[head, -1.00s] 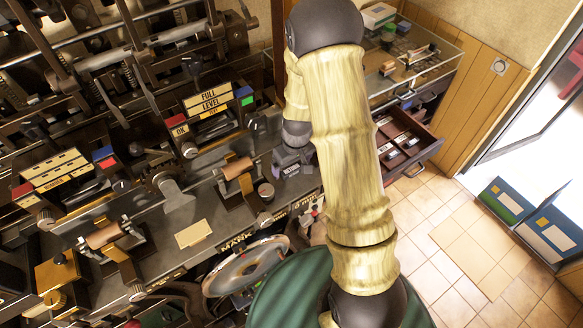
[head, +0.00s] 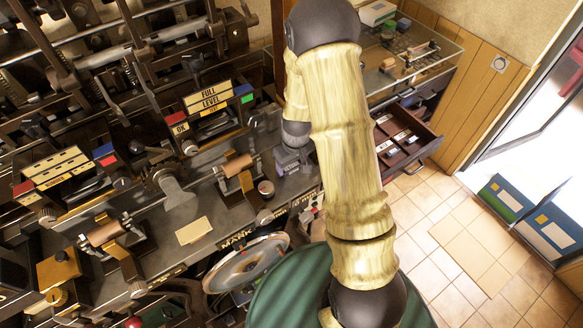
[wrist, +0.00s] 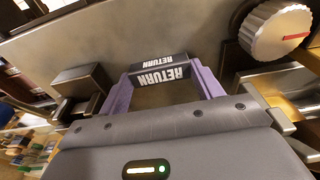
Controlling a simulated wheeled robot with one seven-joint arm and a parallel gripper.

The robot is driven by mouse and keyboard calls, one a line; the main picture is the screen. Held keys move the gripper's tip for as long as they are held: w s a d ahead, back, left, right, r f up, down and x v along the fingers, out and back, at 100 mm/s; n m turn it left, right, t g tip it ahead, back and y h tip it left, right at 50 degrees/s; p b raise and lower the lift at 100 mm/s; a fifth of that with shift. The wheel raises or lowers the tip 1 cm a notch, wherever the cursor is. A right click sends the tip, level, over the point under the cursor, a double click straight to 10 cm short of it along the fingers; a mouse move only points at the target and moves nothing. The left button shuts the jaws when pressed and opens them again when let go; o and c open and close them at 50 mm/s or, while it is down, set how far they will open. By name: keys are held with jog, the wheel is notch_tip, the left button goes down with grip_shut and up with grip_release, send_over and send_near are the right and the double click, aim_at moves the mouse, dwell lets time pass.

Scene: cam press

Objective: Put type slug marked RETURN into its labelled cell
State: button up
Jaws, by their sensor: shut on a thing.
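The type slug marked RETURN (wrist: 160,72) is a dark block with white lettering, shown in the wrist view. My gripper (wrist: 163,88) has purple fingers that close on the slug from both sides. In the head view my gripper (head: 293,160) is just left of my arm, over the right end of the machine's grey bed. The slug is too small to make out there. An open drawer (head: 422,149) at the right holds several dark pieces with white labels. The labels are too small to read, and my arm hides part of the drawer's left side.
A machine (head: 150,170) with levers, rollers and coloured tabs fills the left. A silver knob (wrist: 275,30) with a red mark is close to my gripper. A glass-topped cabinet (head: 425,55) stands above the drawer. Blue boxes (head: 550,240) stand at the right. The tiled floor is clear.

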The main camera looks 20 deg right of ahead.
aim_at(292, 166)
jog(key=shift+w, duration=0.1)
jog(key=shift+c, duration=0.5)
notch_tip(292, 166, up, 10)
jog(key=b, duration=0.2)
jog(key=shift+b, duration=0.35)
